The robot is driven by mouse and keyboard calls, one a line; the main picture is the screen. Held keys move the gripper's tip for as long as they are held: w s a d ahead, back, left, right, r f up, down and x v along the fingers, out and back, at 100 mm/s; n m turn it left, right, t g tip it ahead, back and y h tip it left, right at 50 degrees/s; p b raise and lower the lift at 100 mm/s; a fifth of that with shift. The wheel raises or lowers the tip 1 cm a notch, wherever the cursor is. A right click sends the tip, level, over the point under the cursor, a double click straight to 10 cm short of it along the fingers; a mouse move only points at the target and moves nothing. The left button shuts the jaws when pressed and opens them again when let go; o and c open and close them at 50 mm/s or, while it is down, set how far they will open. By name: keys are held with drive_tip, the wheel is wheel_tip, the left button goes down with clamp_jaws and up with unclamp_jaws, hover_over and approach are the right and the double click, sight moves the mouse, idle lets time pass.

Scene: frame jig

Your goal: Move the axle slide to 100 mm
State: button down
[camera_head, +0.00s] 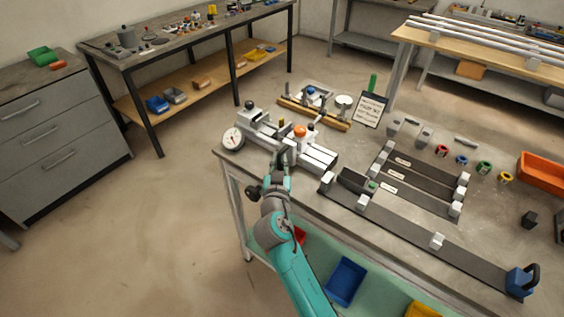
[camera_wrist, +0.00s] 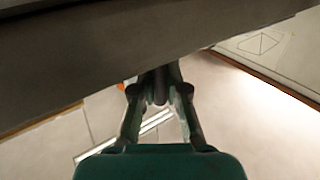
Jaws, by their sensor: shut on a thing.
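The frame jig (camera_head: 318,156), a pale grey metal fixture with an orange knob (camera_head: 299,131) and a dark knob (camera_head: 250,105), stands at the left end of the workbench. In the wrist view my gripper (camera_wrist: 158,88) is shut on a narrow dark grey post (camera_wrist: 158,84), just below a broad dark bar (camera_wrist: 130,50). I cannot tell for certain whether this post belongs to the axle slide. The slide's scale reading is not legible.
A round dial (camera_head: 232,138) sits at the jig's left end. Dark rails (camera_head: 400,232) with white blocks lie to the right on the workbench (camera_head: 240,163). A small sign (camera_head: 369,108) stands behind. Coloured rings and an orange bin (camera_head: 543,171) are farther right.

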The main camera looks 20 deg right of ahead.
drive_tip(key=c, duration=1.2)
unclamp_jaws()
drive_tip(key=shift+w+a, duration=0.25)
drive_tip(key=shift+s+a, duration=0.15)
drive_tip(key=shift+s, duration=0.35)
drive_tip(key=v, duration=1.1)
drive_tip(key=shift+f, duration=0.1)
